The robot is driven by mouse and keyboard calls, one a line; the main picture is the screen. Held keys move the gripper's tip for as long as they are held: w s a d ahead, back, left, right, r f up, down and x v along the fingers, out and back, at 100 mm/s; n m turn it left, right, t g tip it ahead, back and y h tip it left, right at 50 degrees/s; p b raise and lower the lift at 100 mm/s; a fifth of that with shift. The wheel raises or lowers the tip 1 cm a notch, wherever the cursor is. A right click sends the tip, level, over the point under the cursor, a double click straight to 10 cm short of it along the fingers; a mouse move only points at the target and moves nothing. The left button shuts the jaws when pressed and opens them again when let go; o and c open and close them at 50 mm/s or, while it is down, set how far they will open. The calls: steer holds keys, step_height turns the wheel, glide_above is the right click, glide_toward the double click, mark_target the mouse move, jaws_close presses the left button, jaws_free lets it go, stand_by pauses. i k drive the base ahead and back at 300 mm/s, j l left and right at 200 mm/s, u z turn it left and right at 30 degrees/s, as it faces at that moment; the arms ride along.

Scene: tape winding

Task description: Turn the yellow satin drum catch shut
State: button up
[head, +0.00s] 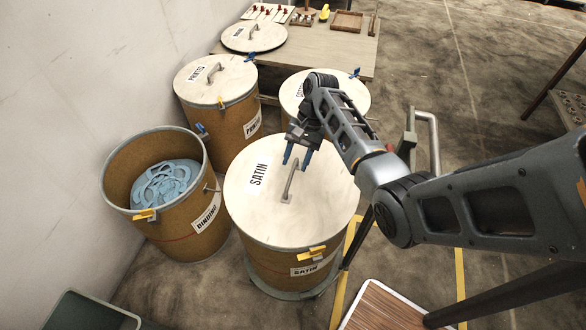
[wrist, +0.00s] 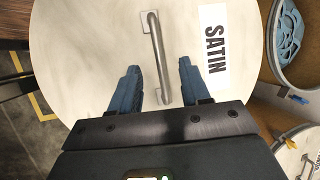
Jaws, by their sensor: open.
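The satin drum (head: 290,262) stands in the middle of the head view, with its pale lid (head: 315,205) on top. The lid is labelled SATIN and has a grey bar handle (head: 289,181). The yellow catch (head: 311,253) sits at the front rim of the satin drum, above its side label. My gripper (head: 297,160) is open above the lid, near the far end of the handle. In the wrist view the blue fingertips (wrist: 154,82) are spread on both sides of the handle (wrist: 158,55). I cannot tell whether they touch anything. The yellow catch is not seen in the wrist view.
An open Binding drum (head: 190,222) with blue coils stands left of the satin drum, with its own yellow catch (head: 146,214). Lidded drums, including the Printed one (head: 215,80), stand behind. A low bench (head: 340,50) is at the back. A slatted tray (head: 385,308) is at front right.

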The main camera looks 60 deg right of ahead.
mark_target(315, 251)
steer(key=i+j, duration=0.1)
steer(key=j, duration=0.3)
steer(key=i+j, duration=0.15)
steer(key=j, duration=0.2)
steer(key=i+j, duration=0.1)
steer(key=j, duration=0.3)
